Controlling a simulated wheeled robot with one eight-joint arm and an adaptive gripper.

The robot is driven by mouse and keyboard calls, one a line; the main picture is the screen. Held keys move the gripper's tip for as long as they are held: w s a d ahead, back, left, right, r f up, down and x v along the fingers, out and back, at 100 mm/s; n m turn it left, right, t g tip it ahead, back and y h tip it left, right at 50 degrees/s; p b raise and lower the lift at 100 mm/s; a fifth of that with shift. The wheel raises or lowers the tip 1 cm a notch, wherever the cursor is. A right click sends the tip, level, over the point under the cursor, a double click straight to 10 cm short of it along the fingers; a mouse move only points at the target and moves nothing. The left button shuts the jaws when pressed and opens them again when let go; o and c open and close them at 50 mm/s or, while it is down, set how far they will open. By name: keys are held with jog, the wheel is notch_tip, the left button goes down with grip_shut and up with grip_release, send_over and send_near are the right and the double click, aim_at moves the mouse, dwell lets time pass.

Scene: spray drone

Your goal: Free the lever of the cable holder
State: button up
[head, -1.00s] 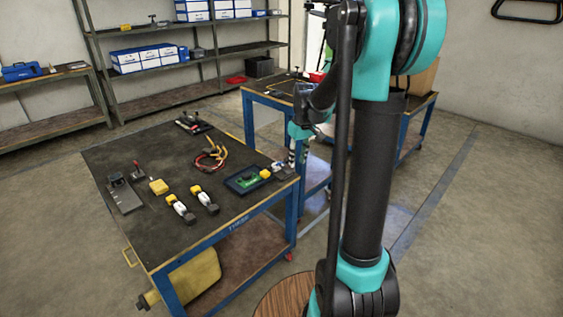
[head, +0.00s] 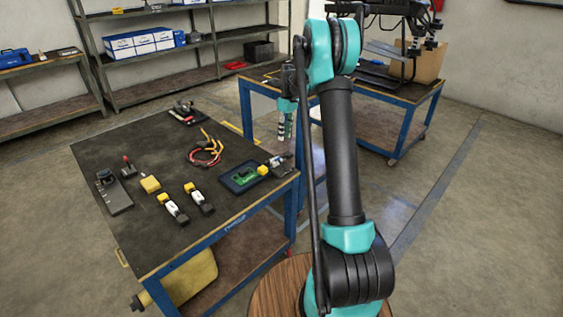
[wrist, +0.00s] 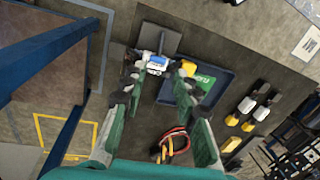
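I cannot tell for sure which fixture is the cable holder. A small clamp-like fixture with a blue-and-white part (wrist: 156,63) stands at the table's edge beside the tray; in the head view it is a small dark-and-pale shape (head: 275,163). Its lever is too small to make out. My gripper (wrist: 162,82) is open and empty, with its green fingers spread. In the wrist view the fixture appears just beyond the fingertips. In the head view my gripper (head: 286,122) hangs above and apart from the table's right side.
The blue-framed table (head: 150,225) holds a tray with a green board (head: 243,178), red and yellow cables (head: 205,152), a yellow block (head: 150,184) and several small fixtures. A second table (head: 410,92) with a drone (head: 400,15) and cardboard box stands behind my arm.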

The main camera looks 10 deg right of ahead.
aim_at(282, 161)
jog(key=f, duration=0.4)
jog(key=s+a+f, duration=0.1)
jog(key=f, duration=0.9)
jog(key=shift+s+a, duration=0.25)
jog(key=shift+a, duration=0.05)
grip_shut()
